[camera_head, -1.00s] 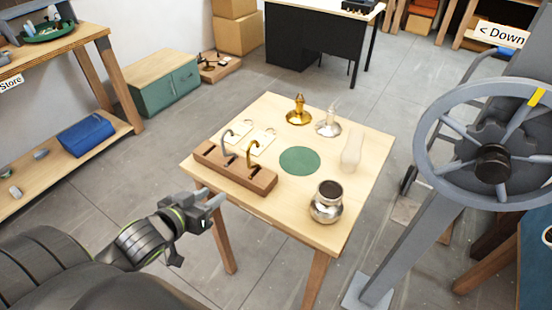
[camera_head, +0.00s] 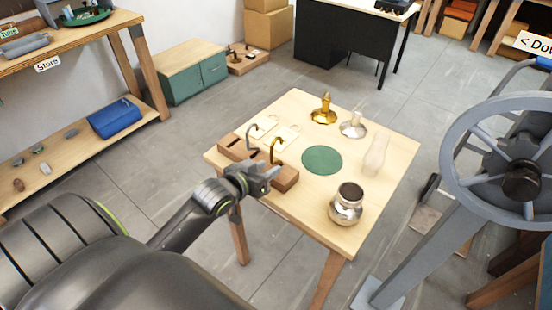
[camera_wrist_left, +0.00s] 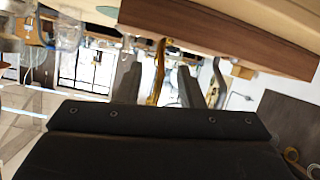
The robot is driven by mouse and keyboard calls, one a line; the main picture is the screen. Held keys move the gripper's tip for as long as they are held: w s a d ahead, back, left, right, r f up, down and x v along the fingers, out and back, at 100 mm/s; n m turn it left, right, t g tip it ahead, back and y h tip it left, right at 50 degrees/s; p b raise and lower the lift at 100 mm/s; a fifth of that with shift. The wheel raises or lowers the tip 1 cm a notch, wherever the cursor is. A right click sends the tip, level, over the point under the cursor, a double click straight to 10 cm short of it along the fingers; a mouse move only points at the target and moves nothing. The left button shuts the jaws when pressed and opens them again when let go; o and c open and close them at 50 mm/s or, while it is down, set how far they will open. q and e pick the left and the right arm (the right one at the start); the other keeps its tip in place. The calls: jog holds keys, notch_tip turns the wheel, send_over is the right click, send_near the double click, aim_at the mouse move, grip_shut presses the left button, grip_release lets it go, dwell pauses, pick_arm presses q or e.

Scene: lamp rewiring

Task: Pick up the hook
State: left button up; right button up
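Two hooks stand in slots of a brown wooden block (camera_head: 288,181) on the table's near left side. One hook is brass (camera_head: 273,152) and the other is silver-grey (camera_head: 249,137). My left gripper (camera_head: 270,180) is at the front side of the block, close to the brass hook. In the left wrist view its two fingers are apart and empty, and the brass hook (camera_wrist_left: 158,72) shows between them, beyond the tips. The silver hook (camera_wrist_left: 215,90) shows to the right of the fingers there. My right gripper is not in view.
The wooden table (camera_head: 290,222) also holds a green disc (camera_head: 322,159), a silver pot (camera_head: 346,207), a brass lamp piece (camera_head: 324,112), a silver lamp piece (camera_head: 353,126) and a glass chimney (camera_head: 376,155). A large handwheel (camera_head: 520,180) stands at the right.

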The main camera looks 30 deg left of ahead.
aim_at(276, 162)
pick_arm(q)
jog(key=shift+w+p, duration=0.3)
jog(key=shift+w, duration=0.4)
jog(key=shift+p+x, duration=0.35)
jog(key=shift+x, duration=1.65)
jog(key=shift+f, duration=0.1)
jog(key=shift+s, duration=0.1)
grip_shut()
